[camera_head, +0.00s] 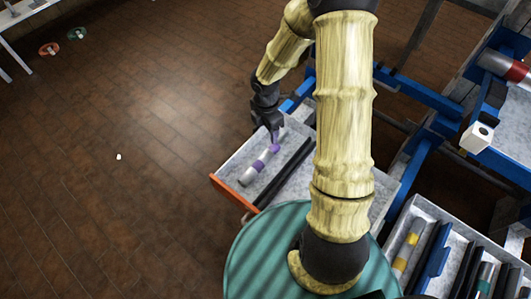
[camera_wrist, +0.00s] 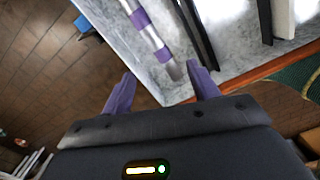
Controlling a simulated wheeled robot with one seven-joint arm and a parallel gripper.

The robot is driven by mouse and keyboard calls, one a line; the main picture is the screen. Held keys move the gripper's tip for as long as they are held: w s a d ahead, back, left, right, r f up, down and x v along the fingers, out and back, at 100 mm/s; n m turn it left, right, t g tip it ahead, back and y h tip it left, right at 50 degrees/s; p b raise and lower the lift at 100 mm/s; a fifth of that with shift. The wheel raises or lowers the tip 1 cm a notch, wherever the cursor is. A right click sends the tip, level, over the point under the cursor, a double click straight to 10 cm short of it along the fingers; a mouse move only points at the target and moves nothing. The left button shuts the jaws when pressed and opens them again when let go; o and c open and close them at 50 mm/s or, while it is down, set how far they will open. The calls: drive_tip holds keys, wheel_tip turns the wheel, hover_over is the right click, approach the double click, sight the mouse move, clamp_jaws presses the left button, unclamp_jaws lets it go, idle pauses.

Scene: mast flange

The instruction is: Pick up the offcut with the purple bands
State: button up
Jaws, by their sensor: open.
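The offcut with the purple bands (camera_head: 264,159) is a pale grey tube with two purple bands. It lies in a grey open tray (camera_head: 232,166) with an orange front edge. In the wrist view the offcut (camera_wrist: 151,37) slants down toward the gap between my fingertips, its near end just short of the right finger. My gripper (camera_head: 274,137) has purple fingers and hangs over the far end of the offcut in the head view. In the wrist view my gripper (camera_wrist: 158,72) is open and empty. Its height above the offcut is hard to tell.
Dark bars (camera_head: 287,170) lie beside the offcut in the tray. Another tray (camera_head: 437,212) at lower right holds a yellow-banded tube (camera_head: 407,246) and a teal-banded one (camera_head: 484,278). A red-banded tube (camera_head: 503,66) is at upper right. Open floor lies left.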

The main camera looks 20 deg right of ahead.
drive_tip(key=w+f+n, duration=0.1)
drive_tip(key=n, duration=0.1)
drive_tip(key=w+f+n, duration=0.1)
drive_tip(key=shift+w+a+n+p, duration=0.15)
drive_tip(key=shift+a+n+p, duration=0.05)
drive_tip(key=shift+n+p, duration=0.2)
drive_tip(key=shift+f, duration=0.1)
drive_tip(key=b, duration=0.6)
hover_over(266, 155)
drive_tip(key=f, duration=1.2)
drive_tip(key=shift+w+a+f, duration=0.1)
drive_tip(key=shift+w+a, duration=0.05)
drive_tip(key=shift+a, duration=0.1)
drive_tip(key=f+b, duration=0.2)
drive_tip(key=f, duration=0.3)
drive_tip(key=shift+d+f+b, duration=0.1)
drive_tip(key=shift+d+b, duration=0.1)
drive_tip(key=shift+b, duration=0.2)
